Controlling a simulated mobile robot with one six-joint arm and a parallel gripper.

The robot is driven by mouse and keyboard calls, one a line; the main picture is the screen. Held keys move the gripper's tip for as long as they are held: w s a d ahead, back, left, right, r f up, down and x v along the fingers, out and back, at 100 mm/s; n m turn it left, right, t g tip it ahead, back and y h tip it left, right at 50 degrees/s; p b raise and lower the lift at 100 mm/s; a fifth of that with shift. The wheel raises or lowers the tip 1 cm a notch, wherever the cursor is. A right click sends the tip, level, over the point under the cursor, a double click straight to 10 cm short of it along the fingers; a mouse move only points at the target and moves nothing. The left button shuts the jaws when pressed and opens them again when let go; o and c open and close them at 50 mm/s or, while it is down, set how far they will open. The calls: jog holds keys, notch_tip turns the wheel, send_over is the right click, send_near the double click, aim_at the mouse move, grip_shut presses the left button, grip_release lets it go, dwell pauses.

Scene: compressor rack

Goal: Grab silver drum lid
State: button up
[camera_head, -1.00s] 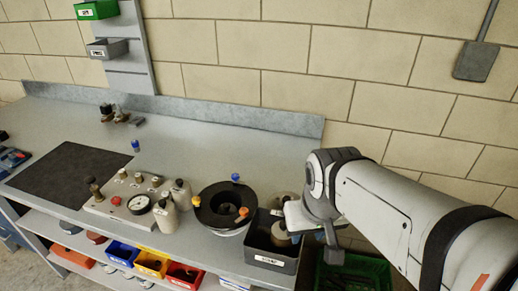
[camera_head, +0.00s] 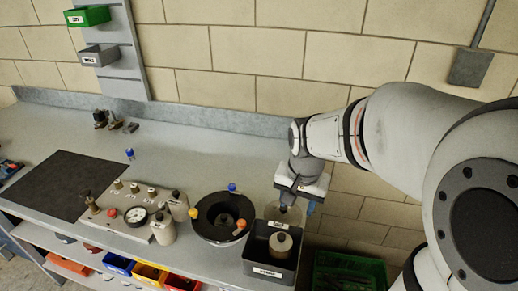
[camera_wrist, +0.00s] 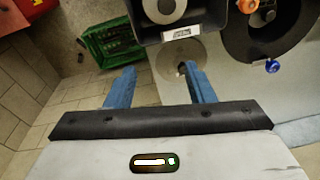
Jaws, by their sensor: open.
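A flat round silver disc, which looks like the silver drum lid (camera_head: 284,216), lies on the bench behind the dark grey bin. It also shows in the wrist view (camera_wrist: 174,54), just past my fingertips. My gripper (camera_head: 295,199) is open and empty, above and close to the disc in the head view. In the wrist view, my gripper (camera_wrist: 156,70) has its blue fingers apart. The right finger overlaps the disc's lower right part and the left finger is out over the floor side. I cannot tell whether the finger touches the disc.
The dark grey bin (camera_head: 260,256) holds a pale round item with a dark knob (camera_head: 281,242). A black ring-shaped fixture (camera_head: 205,228) with coloured knobs stands to its left. A green crate (camera_wrist: 98,45) sits lower, off the bench end. The wall is behind.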

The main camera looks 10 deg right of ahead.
aim_at(283, 212)
jog(key=w+f+m+p, duration=0.1)
jog(key=w+f+m, duration=0.1)
jog(key=w, duration=0.1)
jog(key=w+f+m+g+p, duration=0.1)
jog(key=w+f+m, duration=0.1)
jog(key=w+m, duration=0.1)
jog(key=w+f+m+p, duration=0.1)
jog(key=w+m, duration=0.1)
jog(key=w, duration=0.2)
jog(key=shift+w+f, duration=0.15)
jog(key=shift+f, duration=0.25)
jog(key=shift+m, duration=0.3)
jog(key=shift+w+f+p, duration=0.2)
jog(key=shift+f+p, duration=0.85)
jog(key=shift+f, duration=2.9)
grip_shut()
